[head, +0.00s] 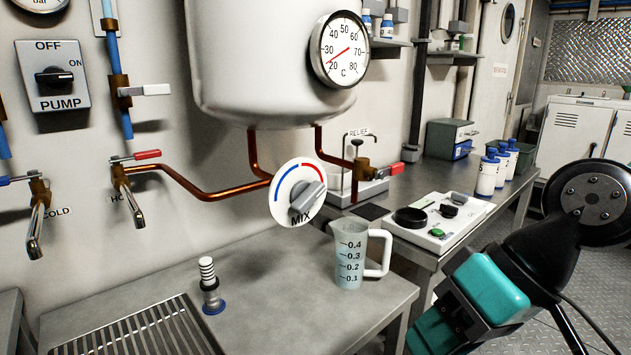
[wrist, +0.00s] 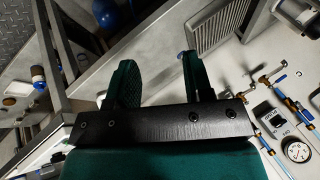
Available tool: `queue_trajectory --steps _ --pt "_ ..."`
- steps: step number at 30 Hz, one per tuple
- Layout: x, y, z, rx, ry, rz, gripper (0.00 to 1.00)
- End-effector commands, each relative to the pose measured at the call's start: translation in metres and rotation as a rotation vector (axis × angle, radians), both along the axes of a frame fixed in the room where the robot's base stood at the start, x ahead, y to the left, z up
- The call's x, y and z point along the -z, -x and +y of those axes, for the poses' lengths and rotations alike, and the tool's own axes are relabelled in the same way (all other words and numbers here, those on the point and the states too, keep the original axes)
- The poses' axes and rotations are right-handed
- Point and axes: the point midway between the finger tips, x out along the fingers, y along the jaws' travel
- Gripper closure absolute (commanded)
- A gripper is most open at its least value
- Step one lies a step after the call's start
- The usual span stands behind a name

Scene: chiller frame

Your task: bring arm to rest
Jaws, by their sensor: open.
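My gripper (wrist: 158,66) is in the wrist view, its two dark green fingers apart with nothing between them. They reach out over the pale steel counter and touch nothing that I can see. My arm, black and teal (head: 490,285), is at the lower right of the head view, in front of the right-hand bench. The fingertips cannot be made out in the head view. A clear measuring jug (head: 350,270) with a white handle stands upright on the counter (head: 290,300), left of my arm and apart from it.
A white tank with a temperature gauge (head: 341,50) and a mix dial (head: 298,192) is above the counter. A control box (head: 437,219) and several blue-capped bottles (head: 488,173) stand on the right bench. A drain grate (head: 150,330) is at front left. Floor shows at right.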

Motion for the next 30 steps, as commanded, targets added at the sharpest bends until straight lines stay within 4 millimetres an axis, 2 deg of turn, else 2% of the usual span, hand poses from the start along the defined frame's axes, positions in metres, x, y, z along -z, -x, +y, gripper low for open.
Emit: queue_trajectory --steps 1,5,6,14,22,25,30 --pt "0.000 0.016 -0.003 -0.060 0.067 -0.013 0.53" --pt "0.001 0.049 -0.021 -0.178 0.233 -0.028 0.53" --pt "-0.015 0.047 -0.022 -0.172 0.234 -0.022 0.53" --pt "-0.073 0.045 -0.022 -0.165 0.229 -0.017 0.53" --pt "-0.149 0.045 -0.021 -0.164 0.228 -0.017 0.53" --pt "-0.164 0.045 -0.021 -0.163 0.228 -0.016 0.53" --pt "-0.169 0.045 -0.021 -0.163 0.228 -0.016 0.53"
